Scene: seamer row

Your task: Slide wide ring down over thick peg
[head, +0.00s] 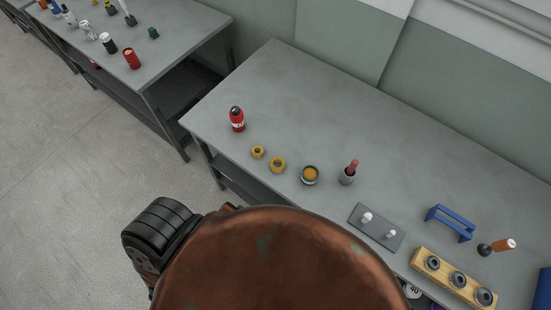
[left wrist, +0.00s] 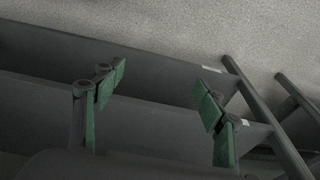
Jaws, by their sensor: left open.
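Two yellow rings lie flat on the grey bench: a smaller ring (head: 258,152) and, to its right, a wider ring (head: 277,165). Further right is a dark grey plate (head: 376,229) with two short whitish pegs. The left peg (head: 366,218) looks thicker than the right peg (head: 390,234). Both pegs look bare. My left gripper (left wrist: 160,96) shows in the left wrist view with its green-padded fingers spread wide and nothing between them. The rings and pegs are not in that view. Neither gripper can be made out in the head view.
The bench also holds a red bottle (head: 237,120), a round tin (head: 310,175), a grey cup with a red-topped item (head: 348,175), a blue bracket (head: 450,222) and a wooden block with grey rings (head: 427,253). The bench's back is clear. The left wrist view shows dark under-bench shelving (left wrist: 180,130) and floor.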

